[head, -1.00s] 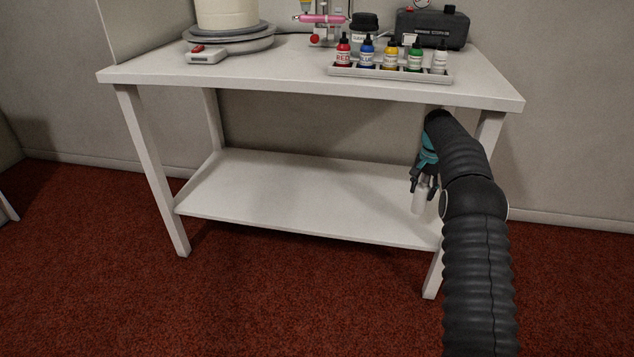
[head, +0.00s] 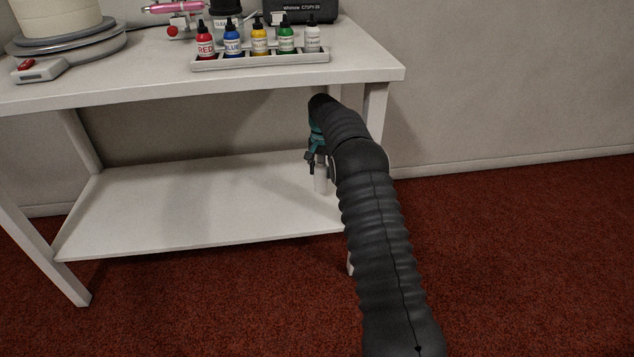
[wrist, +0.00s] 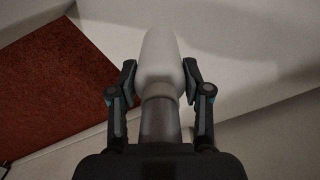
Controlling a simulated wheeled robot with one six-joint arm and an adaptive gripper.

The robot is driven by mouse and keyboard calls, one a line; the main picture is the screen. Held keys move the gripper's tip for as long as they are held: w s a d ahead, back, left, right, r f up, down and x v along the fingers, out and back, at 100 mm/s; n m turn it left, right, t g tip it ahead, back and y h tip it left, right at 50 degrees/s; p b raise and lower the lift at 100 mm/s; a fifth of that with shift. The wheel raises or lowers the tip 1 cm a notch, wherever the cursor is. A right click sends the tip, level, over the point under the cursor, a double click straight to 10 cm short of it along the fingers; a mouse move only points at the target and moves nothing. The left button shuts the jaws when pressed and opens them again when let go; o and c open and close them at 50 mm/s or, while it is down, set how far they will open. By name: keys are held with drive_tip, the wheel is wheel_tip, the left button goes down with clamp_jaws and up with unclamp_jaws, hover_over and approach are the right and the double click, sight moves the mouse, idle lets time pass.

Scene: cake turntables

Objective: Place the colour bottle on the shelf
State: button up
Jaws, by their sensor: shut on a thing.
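A white bottle (head: 320,181) hangs from my gripper (head: 313,160) at the right end of the table's lower shelf (head: 200,205). In the wrist view, my gripper (wrist: 157,85) has a finger on each side of the pale bottle (wrist: 160,55). The bottle looks upright in the head view. Its base is close to the shelf surface, but I cannot tell whether it touches. My arm hides part of the shelf's right end.
The rest of the lower shelf is clear. On the tabletop above, a tray (head: 262,62) holds several colour bottles, and a turntable (head: 70,42) stands at left. A table leg (head: 375,115) stands just beside my arm. Red carpet (head: 510,250) lies open at right.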

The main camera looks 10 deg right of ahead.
sight(320, 181)
drive_tip(key=shift+a+f, duration=0.1)
drive_tip(key=shift+f, duration=2.35)
drive_tip(key=shift+f, duration=0.1)
drive_tip(key=o, duration=1.2)
drive_tip(key=shift+b, duration=0.3)
drive_tip(key=shift+o, duration=0.2)
drive_tip(key=shift+r+p, duration=0.45)
drive_tip(key=shift+r, duration=3.4)
